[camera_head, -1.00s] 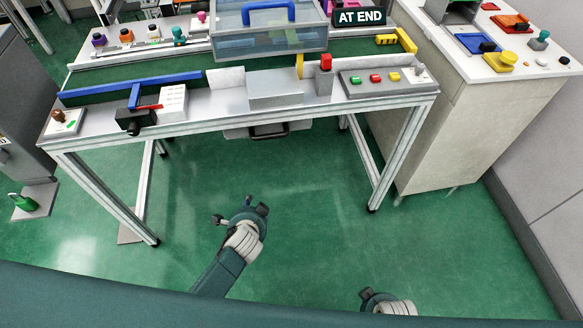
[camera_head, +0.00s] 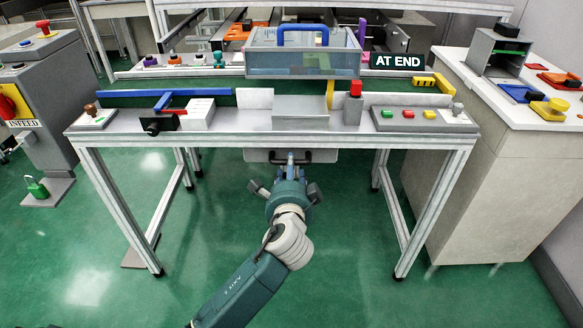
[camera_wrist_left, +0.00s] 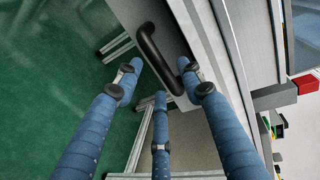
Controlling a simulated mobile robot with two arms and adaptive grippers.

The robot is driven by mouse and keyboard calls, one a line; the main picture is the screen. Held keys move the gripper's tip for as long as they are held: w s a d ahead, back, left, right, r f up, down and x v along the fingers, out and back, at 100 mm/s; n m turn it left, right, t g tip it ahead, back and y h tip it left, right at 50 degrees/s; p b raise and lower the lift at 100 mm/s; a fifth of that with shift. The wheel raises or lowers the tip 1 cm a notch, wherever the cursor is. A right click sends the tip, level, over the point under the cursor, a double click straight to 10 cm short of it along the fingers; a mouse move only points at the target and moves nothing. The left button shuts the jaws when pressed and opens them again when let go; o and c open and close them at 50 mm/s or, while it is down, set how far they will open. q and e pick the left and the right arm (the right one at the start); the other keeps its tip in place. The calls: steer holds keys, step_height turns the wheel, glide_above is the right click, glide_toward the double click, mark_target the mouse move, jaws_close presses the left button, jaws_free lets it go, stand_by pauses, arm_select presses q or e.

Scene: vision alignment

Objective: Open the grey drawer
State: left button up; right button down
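The grey drawer (camera_head: 322,156) hangs under the middle of the workbench, and its front looks closed. Its black bar handle (camera_head: 270,158) is partly hidden behind my left gripper (camera_head: 287,180). In the left wrist view, the handle (camera_wrist_left: 152,50) stands out from the pale grey drawer front (camera_wrist_left: 170,18). The three blue fingers of my left gripper (camera_wrist_left: 163,75) are spread open, with the handle's lower end between their tips in the picture. I cannot tell whether they touch it. My right gripper is not in view.
A pale cabinet (camera_head: 455,170) stands at the right, a grey machine (camera_head: 45,100) at the left. The green floor below the drawer is clear.

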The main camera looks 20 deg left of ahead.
arm_select(q)
steer(key=shift+b+x, duration=0.3)
steer(key=shift+x, duration=1.7)
steer(key=shift+s, duration=0.1)
jaws_close()
